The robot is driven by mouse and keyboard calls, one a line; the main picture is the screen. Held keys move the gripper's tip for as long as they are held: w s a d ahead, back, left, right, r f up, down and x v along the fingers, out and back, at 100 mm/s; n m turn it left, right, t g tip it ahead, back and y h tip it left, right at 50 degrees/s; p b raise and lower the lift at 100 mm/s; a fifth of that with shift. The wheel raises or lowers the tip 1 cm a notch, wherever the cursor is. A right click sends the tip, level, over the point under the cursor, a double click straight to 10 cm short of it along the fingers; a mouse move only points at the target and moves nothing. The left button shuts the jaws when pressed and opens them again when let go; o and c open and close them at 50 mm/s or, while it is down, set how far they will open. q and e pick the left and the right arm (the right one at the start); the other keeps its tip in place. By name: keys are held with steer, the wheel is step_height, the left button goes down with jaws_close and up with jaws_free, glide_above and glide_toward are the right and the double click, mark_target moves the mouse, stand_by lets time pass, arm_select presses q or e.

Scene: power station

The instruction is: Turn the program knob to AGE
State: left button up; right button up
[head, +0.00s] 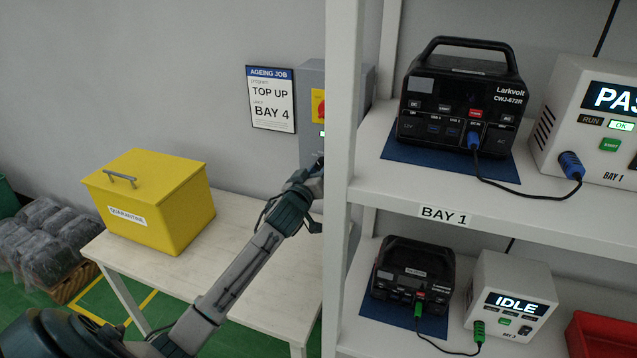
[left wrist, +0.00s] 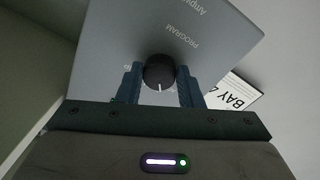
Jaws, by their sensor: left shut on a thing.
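The program knob (left wrist: 159,70) is black and round with a white pointer line, on the grey panel (left wrist: 165,30) under the word PROGRAM, in the left wrist view. The pointer line points toward the bottom of that view. My left gripper (left wrist: 160,84) has one finger on each side of the knob and is shut on it. Most position labels around the knob are hidden by the fingers, so I cannot read AGE. In the head view the left gripper (head: 312,188) reaches the grey cabinet (head: 310,82), and the shelf post hides its tips. The right gripper is not in view.
A white shelf post (head: 341,200) stands close beside my left gripper. The shelf holds black power stations (head: 460,105) and testers (head: 600,125). A yellow quarantine box (head: 150,205) sits on the table (head: 250,270). A job sign (head: 271,98) reads TOP UP, BAY 4.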

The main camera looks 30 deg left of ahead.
arm_select(q)
steer(key=shift+f+n+b, duration=0.1)
steer(key=shift+n+b, duration=0.7)
steer(key=shift+n, duration=0.1)
steer(key=shift+n+b, duration=0.3)
steer(key=shift+n, duration=0.1)
steer(key=o, duration=1)
